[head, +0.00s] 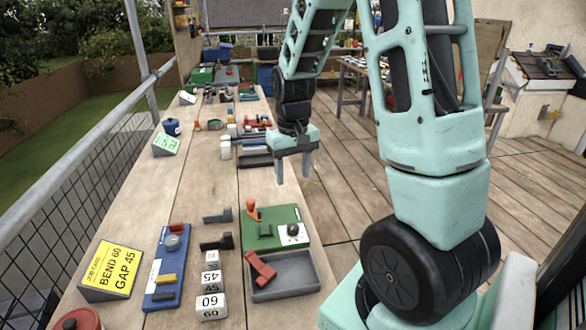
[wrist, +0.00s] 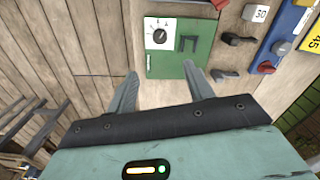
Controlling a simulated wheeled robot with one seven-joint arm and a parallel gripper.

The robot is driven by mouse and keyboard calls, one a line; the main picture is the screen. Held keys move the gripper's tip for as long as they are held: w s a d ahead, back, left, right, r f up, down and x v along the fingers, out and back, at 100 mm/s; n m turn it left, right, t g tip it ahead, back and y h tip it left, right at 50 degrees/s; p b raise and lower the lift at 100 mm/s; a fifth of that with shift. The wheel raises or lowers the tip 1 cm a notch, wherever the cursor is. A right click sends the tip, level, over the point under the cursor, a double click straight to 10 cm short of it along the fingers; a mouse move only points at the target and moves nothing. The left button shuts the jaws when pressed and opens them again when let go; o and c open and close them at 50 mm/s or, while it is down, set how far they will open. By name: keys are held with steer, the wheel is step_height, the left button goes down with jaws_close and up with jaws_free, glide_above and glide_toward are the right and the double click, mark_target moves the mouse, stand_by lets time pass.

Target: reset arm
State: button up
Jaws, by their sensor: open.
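My gripper (head: 294,168) hangs from my arm above the right part of the long wooden bench, fingers pointing down. It is open, with nothing between the fingers. In the wrist view the two fingers of my gripper (wrist: 160,92) stand apart. Beyond them lies a green board (wrist: 165,62) with a white dial plate (wrist: 160,34). In the head view the green board (head: 265,222) sits below and nearer than my gripper, with an orange-red handle (head: 251,208) on it.
A grey tray (head: 285,278) with a red piece (head: 261,269) lies in front of the green board. White number blocks (head: 211,306), a blue tool board (head: 165,274) and a yellow job card (head: 112,268) stand to the left. A metal railing (head: 75,190) runs along the bench's left side.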

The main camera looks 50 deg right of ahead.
steer(key=shift+r, duration=0.35)
stand_by(0.3)
